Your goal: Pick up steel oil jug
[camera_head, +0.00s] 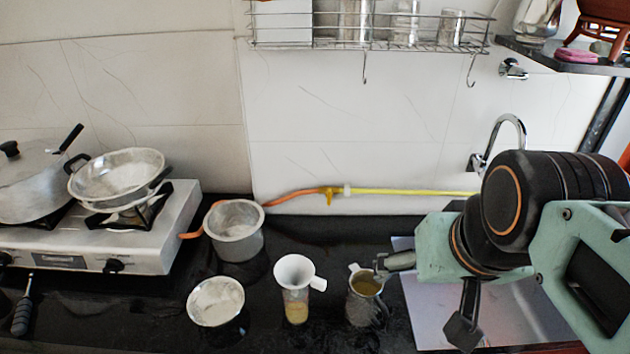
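The steel oil jug (362,312) stands upright on the dark counter, right of centre near the front. It is a small grey metal vessel with brownish-yellow liquid inside. My gripper (425,297) comes in from the right, with its two fingers spread wide and nothing held between them. The left finger's tip is at the jug's upper right rim in the picture. I cannot tell whether it touches. The other finger hangs to the right, over the sink area.
A white-topped cup with a handle (296,293) stands close left of the jug. Farther left are a steel bowl (217,312) and a pot (234,244). A stove (170,240) with pans is at far left. The sink (420,312) lies right; a wire rack (400,45) hangs above.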

